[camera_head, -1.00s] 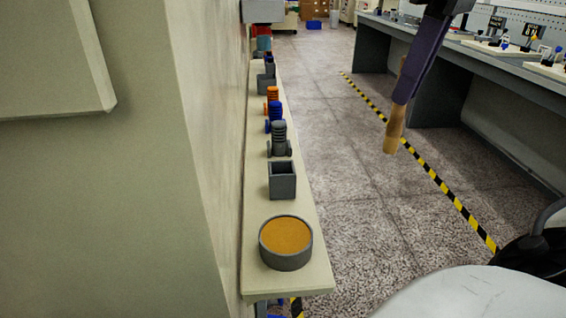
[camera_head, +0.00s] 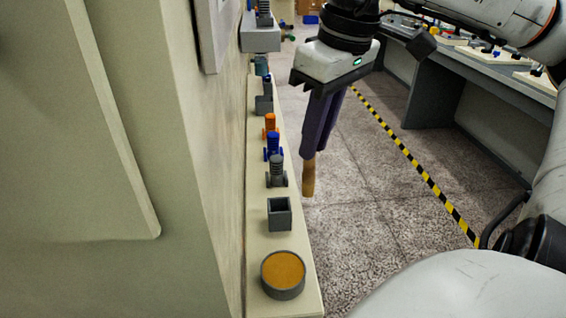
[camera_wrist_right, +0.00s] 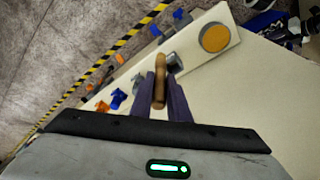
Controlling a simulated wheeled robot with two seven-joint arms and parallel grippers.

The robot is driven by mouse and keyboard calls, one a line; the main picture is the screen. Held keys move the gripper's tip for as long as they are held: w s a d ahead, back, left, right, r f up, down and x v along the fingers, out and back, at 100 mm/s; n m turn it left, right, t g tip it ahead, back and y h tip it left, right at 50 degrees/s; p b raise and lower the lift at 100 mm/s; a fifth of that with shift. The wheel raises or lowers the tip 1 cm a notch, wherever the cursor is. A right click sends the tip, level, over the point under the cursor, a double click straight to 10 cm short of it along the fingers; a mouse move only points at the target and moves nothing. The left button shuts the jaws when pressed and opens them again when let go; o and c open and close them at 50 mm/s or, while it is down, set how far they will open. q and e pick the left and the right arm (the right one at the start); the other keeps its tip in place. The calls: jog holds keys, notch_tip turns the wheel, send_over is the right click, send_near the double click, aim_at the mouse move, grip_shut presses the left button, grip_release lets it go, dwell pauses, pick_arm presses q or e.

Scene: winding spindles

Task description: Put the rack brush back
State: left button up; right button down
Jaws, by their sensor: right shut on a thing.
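The rack brush (camera_head: 308,180), of which a tan wooden part shows, hangs below my right gripper (camera_head: 309,156). The gripper's dark purple fingers are shut on it, and it points down in the free space right of the wall shelf (camera_head: 262,240). In the right wrist view the brush (camera_wrist_right: 159,88) lies between the fingers (camera_wrist_right: 160,82). A grey open square holder (camera_head: 279,213) stands on the shelf, apart from the brush and nearer the camera; its inside looks empty. The brush's upper part is hidden by the fingers. My left gripper is not in view.
A round grey dish with an orange top (camera_head: 283,274) stands at the shelf's near end. A grey spindle (camera_head: 277,170), a blue spindle (camera_head: 273,145) and an orange one (camera_head: 270,125) stand farther along. The wall bounds the shelf's left; open floor lies right.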

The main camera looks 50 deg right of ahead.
jog(key=w+a+f, duration=0.3)
jog(key=f, duration=0.4)
jog(key=shift+w+a, duration=0.15)
jog(key=shift+a, duration=0.25)
jog(key=shift+f, duration=0.1)
jog(key=c, duration=1.7)
grip_release()
jog(key=p+v, duration=0.1)
jog(key=v, duration=1.1)
